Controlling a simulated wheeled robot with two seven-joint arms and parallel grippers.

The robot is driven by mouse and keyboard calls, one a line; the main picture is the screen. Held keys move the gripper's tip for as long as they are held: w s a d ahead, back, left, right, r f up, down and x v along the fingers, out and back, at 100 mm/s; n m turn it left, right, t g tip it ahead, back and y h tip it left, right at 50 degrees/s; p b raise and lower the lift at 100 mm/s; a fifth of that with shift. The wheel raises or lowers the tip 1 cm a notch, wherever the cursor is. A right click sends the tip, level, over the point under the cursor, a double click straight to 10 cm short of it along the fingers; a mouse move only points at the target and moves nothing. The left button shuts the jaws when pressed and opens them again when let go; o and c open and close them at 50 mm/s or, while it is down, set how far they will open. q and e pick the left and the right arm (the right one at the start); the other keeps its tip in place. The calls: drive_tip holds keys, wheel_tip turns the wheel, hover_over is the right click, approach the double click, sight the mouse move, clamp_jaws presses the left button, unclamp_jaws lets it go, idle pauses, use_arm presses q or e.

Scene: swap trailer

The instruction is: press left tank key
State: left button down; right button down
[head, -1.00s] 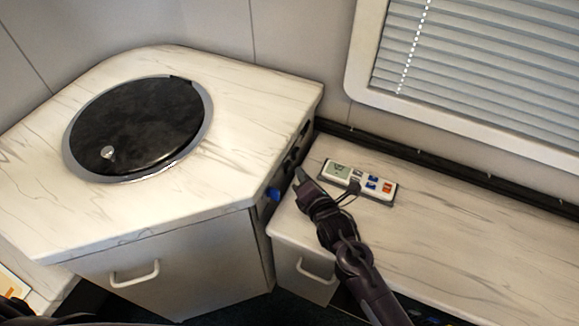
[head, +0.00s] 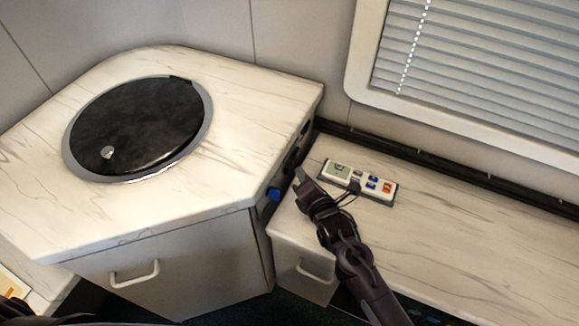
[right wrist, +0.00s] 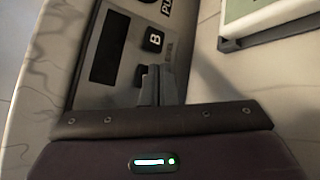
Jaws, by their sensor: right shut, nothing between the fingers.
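A dark control panel (right wrist: 112,60) is set in the side face of the marbled counter. Another dark round part beside the fingers is partly hidden, and I cannot tell which key is the left tank key. My right gripper (right wrist: 160,72) is shut and empty, its fingertips close to the panel just below the B key; contact is unclear. In the head view the right gripper (head: 299,174) is beside the counter's side face. My left gripper is not in view.
A remote-like keypad (head: 358,180) with coloured buttons lies on the lower bench (head: 450,235), right of my right gripper. A round black lid (head: 140,122) is set in the higher counter (head: 240,110). A blue part (head: 273,194) sits on the counter's side face.

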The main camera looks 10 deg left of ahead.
drive_tip(key=shift+a, duration=0.1)
drive_tip(key=shift+w+a, duration=0.1)
drive_tip(key=shift+a, duration=0.2)
drive_tip(key=shift+w+a, duration=0.15)
drive_tip(key=shift+a, duration=0.25)
idle(0.8)
drive_tip(key=shift+d, duration=0.1)
drive_tip(key=shift+s+d+p, duration=0.3)
drive_tip(key=shift+d+p, duration=0.25)
drive_tip(key=shift+d, duration=0.15)
drive_tip(key=shift+s+d+p, duration=0.1)
drive_tip(key=shift+d+p, duration=0.25)
drive_tip(key=shift+d, duration=0.05)
drive_tip(key=shift+s+d+r+p, duration=0.1)
drive_tip(key=shift+s+d+p, duration=0.2)
drive_tip(key=shift+d, duration=0.35)
drive_tip(key=shift+s+d+p, duration=0.1)
drive_tip(key=shift+d+p, duration=0.25)
drive_tip(key=shift+d, duration=0.25)
drive_tip(key=shift+s+d, duration=0.25)
drive_tip(key=shift+d, duration=0.5)
